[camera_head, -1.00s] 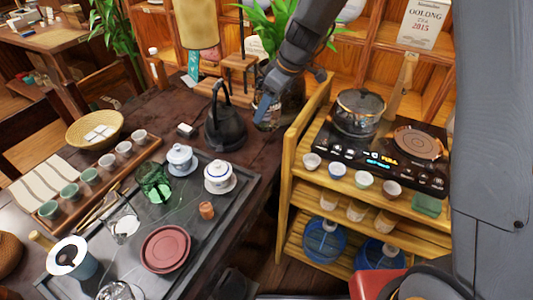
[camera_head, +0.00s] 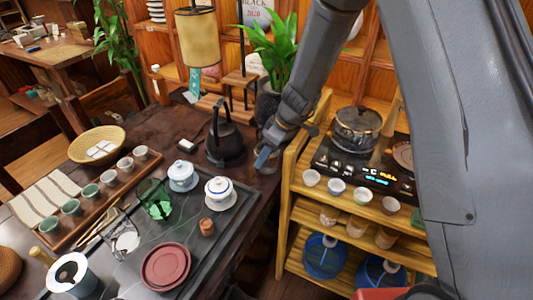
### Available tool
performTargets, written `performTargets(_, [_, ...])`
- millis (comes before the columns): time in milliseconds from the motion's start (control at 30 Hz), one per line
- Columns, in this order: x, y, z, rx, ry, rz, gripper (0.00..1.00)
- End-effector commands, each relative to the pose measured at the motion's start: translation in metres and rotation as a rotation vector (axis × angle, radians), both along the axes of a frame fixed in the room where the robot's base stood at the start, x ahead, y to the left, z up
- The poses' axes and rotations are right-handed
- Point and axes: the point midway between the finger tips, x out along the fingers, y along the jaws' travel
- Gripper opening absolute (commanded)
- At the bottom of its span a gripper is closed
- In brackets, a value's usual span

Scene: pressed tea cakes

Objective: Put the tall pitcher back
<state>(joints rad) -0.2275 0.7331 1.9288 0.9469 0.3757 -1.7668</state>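My gripper (camera_head: 266,157) is low over the right edge of the dark wooden table, just right of the black kettle (camera_head: 226,143). Its fingers are small and dark here, and a faint greyish, perhaps glassy shape shows at them; I cannot tell whether they hold it. I cannot single out the tall pitcher for sure. A green-tinted glass vessel (camera_head: 153,199) stands on the dark tea tray (camera_head: 222,228). A clear glass vessel (camera_head: 122,234) stands in front of it, lower left in the picture.
Two white lidded bowls (camera_head: 219,191), a red-brown round dish (camera_head: 166,266) and a small brown cup (camera_head: 207,227) are on the tray. A wooden shelf cart (camera_head: 288,207) with cups and a glass pot (camera_head: 357,128) stands right. A potted plant (camera_head: 272,55) and lamp (camera_head: 196,38) stand behind.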

Motion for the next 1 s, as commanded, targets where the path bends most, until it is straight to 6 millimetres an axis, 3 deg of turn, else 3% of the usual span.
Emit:
performTargets(567, [0.0011, 0.0004, -0.0080, 0.001, -0.003, -0.001, 0.11])
performTargets(600, [0.0002, 0.0001, -0.0086, 0.000, -0.001, 0.000, 0.65])
performTargets(700, [0.0001, 0.0002, -0.0080, 0.000, -0.001, 0.000, 0.81])
performTargets(1000, [0.0001, 0.0000, -0.0077, 0.000, -0.001, 0.000, 0.81])
